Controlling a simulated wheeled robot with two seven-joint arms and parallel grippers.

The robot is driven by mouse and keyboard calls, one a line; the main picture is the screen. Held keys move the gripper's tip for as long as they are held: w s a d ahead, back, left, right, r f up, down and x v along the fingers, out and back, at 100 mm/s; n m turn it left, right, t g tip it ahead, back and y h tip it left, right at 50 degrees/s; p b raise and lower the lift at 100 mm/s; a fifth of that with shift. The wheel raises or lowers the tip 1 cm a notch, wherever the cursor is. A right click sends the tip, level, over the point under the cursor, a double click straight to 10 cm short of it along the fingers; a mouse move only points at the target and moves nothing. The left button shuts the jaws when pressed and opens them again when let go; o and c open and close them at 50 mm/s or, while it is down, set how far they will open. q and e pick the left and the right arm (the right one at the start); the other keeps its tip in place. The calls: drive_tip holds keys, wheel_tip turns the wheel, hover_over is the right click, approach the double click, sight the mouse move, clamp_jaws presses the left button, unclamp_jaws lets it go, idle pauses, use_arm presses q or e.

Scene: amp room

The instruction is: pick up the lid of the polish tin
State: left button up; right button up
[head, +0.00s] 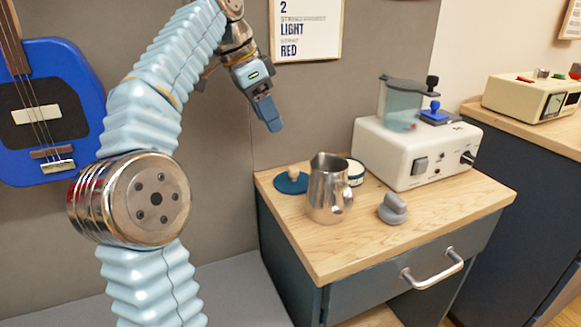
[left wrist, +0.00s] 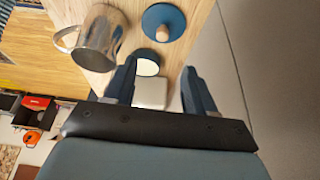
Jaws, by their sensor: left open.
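The lid (head: 291,182), a flat dark blue disc with a pale wooden knob, lies on the left part of the wooden cabinet top. It also shows in the left wrist view (left wrist: 178,20), top centre. The polish tin (head: 356,172), white and dark blue, stands partly hidden behind a metal pitcher; in the left wrist view the tin (left wrist: 147,66) shows its pale top between the fingers. My left gripper (head: 268,115) is open and empty, above and apart from the cabinet top, pointing down. My right gripper is not in view.
The metal pitcher (head: 328,190) stands close right of the lid. A grey stopper-like object (head: 393,209) sits at its right. A cream machine (head: 405,152) with a clear tank fills the back right. The front of the wooden top (head: 330,255) is clear. A blue guitar (head: 55,120) hangs at left.

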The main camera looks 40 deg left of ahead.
sight(294, 168)
use_arm(q)
drive_tip(key=x, duration=1.3)
drive_tip(key=shift+w+f, duration=0.3)
drive_tip(key=shift+w, duration=0.1)
clamp_jaws()
drive_tip(key=shift+r, duration=0.15)
